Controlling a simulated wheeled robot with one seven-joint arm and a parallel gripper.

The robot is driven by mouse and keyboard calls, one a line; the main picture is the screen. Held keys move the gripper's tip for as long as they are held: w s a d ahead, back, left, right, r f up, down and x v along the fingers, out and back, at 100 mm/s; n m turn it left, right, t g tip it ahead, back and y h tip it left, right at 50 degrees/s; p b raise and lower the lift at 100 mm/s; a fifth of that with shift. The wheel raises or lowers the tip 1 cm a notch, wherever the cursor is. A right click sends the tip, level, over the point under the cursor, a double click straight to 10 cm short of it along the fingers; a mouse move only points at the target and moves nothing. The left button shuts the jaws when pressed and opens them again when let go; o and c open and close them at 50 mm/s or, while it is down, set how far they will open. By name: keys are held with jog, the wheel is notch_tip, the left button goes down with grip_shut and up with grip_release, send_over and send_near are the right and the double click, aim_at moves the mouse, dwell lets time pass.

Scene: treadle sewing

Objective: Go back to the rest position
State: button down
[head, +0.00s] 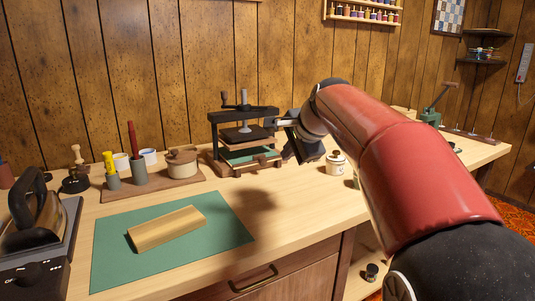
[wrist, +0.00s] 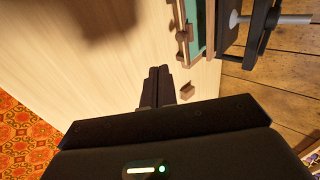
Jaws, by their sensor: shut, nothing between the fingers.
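My gripper (wrist: 158,72) is shut and empty, its two dark fingers side by side in the wrist view. In the head view, my red and black arm reaches in from the lower right. The dark hand is beside the right side of a black press (head: 243,112) on the workbench. My arm hides part of the bench and whatever lies behind it. In the wrist view, the fingers are over bare bench wood, with part of the press at the upper right.
A wooden block (head: 166,228) lies on a green mat (head: 110,262) at the front. A wooden tray (head: 150,190) with tools and pots stands behind. An iron (head: 35,212) is at far left. A small lidded jar (head: 336,163) stands near my arm. Bare bench lies right of the mat.

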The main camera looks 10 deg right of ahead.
jog(key=s+f+n+g, duration=0.1)
jog(key=s+f+n, duration=0.4)
jog(key=s, duration=0.5)
jog(key=s+a+f+n+g+h, duration=0.1)
jog(key=s+f+n, duration=0.3)
jog(key=s+f, duration=0.3)
jog(key=s+f+n+g+h, duration=0.1)
jog(key=s+f+n, duration=0.4)
jog(key=s, duration=0.9)
notch_tip(320, 180, down, 2)
jog(key=shift+s+a+f+n, duration=0.1)
jog(key=shift+s+a+n, duration=0.05)
jog(key=shift+a+n, duration=0.2)
jog(key=shift+a, duration=0.1)
